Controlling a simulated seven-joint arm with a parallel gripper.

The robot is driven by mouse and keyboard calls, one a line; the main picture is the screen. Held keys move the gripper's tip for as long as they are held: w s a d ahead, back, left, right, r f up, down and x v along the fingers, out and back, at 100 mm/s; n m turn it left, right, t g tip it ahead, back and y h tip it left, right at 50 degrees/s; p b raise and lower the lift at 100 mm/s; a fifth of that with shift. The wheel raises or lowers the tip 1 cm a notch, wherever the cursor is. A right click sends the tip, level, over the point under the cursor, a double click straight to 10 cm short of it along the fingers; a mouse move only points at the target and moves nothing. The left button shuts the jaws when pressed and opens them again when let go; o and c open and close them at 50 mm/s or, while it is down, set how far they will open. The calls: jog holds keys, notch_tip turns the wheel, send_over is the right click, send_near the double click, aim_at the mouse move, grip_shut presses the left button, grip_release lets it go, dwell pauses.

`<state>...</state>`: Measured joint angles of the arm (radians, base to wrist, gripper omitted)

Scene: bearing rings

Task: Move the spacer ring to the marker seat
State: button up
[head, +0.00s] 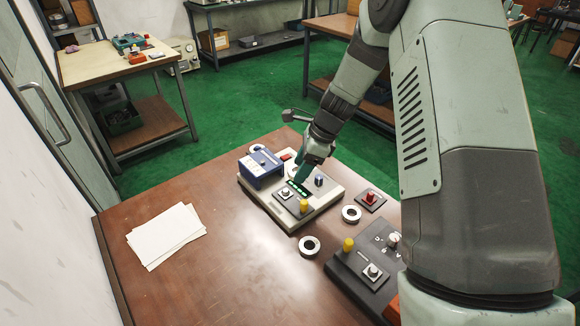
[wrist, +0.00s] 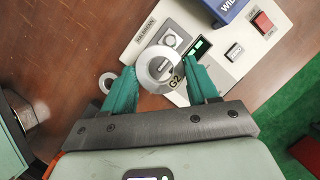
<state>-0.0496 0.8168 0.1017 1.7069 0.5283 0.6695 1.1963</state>
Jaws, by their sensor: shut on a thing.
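My gripper (head: 303,178) is over the pale instrument panel, pointing down. In the wrist view its two green fingers (wrist: 163,88) are shut on a silver ring (wrist: 152,72) with dark letters that look like "GZ". The ring appears to be held above the panel's near part; the exact gap cannot be told. In the head view the held ring is hard to make out. Two other silver rings lie flat on the table, one in front of the panel (head: 309,246) and one to its right (head: 351,213). I cannot tell which spot is the marker seat.
The pale panel (head: 318,208) carries a blue box (head: 260,167), a green display and a yellow knob (head: 304,205). A dark panel (head: 349,267) with knobs stands at the front right, with a red button block (head: 370,198) behind. White paper (head: 165,235) lies left; the brown table between is clear.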

jog(key=s+d+f+n+g, duration=0.1)
jog(key=s+d+f+n, duration=0.15)
jog(key=s+d, duration=0.9)
jog(key=n, duration=0.3)
send_over(374, 270)
jog(key=shift+w+d+r+g+h, duration=0.2)
jog(key=shift+w+d+g+h, duration=0.1)
jog(key=shift+d+g, duration=0.2)
jog(key=shift+f, duration=1.85)
jog(key=shift+f, duration=0.25)
jog(key=shift+a+f, duration=0.1)
jog(key=shift+f, duration=0.6)
jog(key=shift+f, duration=0.75)
